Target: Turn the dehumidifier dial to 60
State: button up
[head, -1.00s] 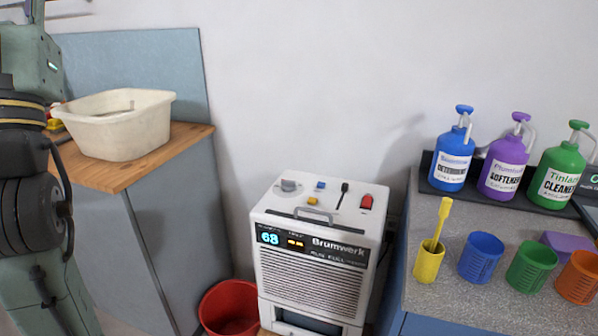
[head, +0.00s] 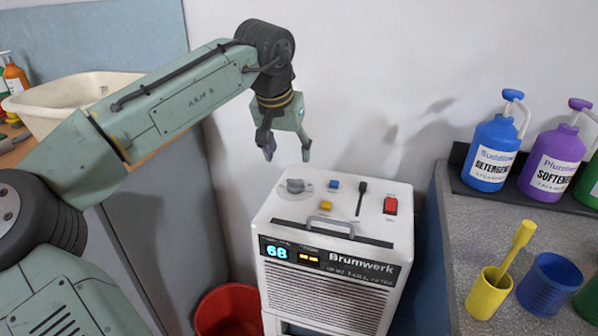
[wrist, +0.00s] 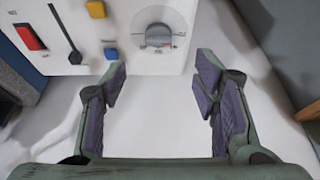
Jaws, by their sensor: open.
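The white dehumidifier (head: 330,292) stands between two counters, with a lit display (head: 277,252) reading 68 on its front. Its grey round dial (head: 295,186) is at the back left of the top panel. The dial also shows at the top of the wrist view (wrist: 158,35), on a pale marked disc whose marks are too small to read. My gripper (head: 287,155) is open and empty, pointing down above and just behind the dial, apart from it. In the wrist view its fingers (wrist: 160,85) are spread, with the dial beyond the tips, between them.
The top also carries a blue button (head: 334,185), a yellow button (head: 326,206), a black lever (head: 361,197), a red switch (head: 390,205) and a grey handle (head: 330,224). A red bucket (head: 228,312) stands at the lower left. Bottles and cups stand on the right counter (head: 455,225).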

aim_at(295, 181)
jog(key=p+x, duration=0.1)
jog(key=x, duration=0.9)
jog(key=shift+d, duration=0.1)
jog(key=shift+c, duration=0.2)
jog(key=c, duration=1.1)
